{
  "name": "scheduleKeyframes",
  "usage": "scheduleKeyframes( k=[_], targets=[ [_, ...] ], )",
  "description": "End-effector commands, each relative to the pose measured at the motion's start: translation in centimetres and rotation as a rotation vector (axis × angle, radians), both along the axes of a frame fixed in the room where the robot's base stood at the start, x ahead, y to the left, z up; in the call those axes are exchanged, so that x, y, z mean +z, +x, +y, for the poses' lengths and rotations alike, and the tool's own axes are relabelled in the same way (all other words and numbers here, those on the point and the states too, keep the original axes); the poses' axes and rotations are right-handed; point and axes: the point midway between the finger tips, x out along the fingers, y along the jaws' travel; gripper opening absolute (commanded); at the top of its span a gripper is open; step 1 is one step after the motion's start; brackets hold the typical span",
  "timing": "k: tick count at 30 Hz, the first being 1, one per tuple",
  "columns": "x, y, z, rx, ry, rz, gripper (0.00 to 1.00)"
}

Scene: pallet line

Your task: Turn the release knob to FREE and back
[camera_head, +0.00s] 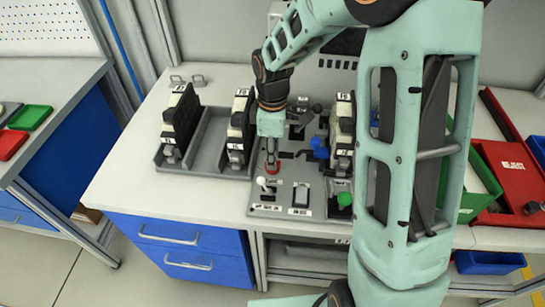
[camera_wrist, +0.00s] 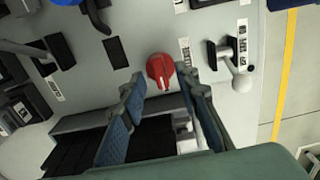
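The release knob (camera_wrist: 160,68) is round and red, with a small light pointer mark. It is set on the grey control panel (camera_wrist: 120,22). In the head view only part of the red knob (camera_head: 273,169) shows, just below my fingers. My gripper (camera_wrist: 162,84) is open, with one blue-padded finger on each side of the knob's near edge. I see a gap between the fingers and no contact with the knob. In the head view my gripper (camera_head: 271,152) points down over the panel.
A white ball-ended lever (camera_wrist: 241,82) stands right of the knob in the wrist view. In the head view, a blue knob (camera_head: 320,148) and a green knob (camera_head: 344,199) are on the panel's right. A grey tray (camera_head: 205,160) with black-and-white units stands left.

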Motion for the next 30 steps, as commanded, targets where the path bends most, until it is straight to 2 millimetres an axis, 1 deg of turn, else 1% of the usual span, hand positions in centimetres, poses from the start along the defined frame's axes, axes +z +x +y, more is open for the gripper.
scheduleKeyframes(
  k=[1, 9, 12, 15, 20, 30],
  targets=[
    [1.0, 0.1, 0.0, -0.002, 0.000, -0.005, 0.29],
    [6.8, 0.2, 0.0, 0.000, 0.000, -0.006, 0.29],
    [8.5, 0.1, 0.0, 0.001, 0.001, -0.005, 0.29],
    [9.6, 0.1, 0.0, 0.001, 0.000, -0.003, 0.29],
    [10.5, 0.0, 0.0, 0.001, 0.001, -0.002, 0.29],
    [10.5, 0.0, 0.0, 0.002, 0.001, -0.001, 0.29]
  ],
)
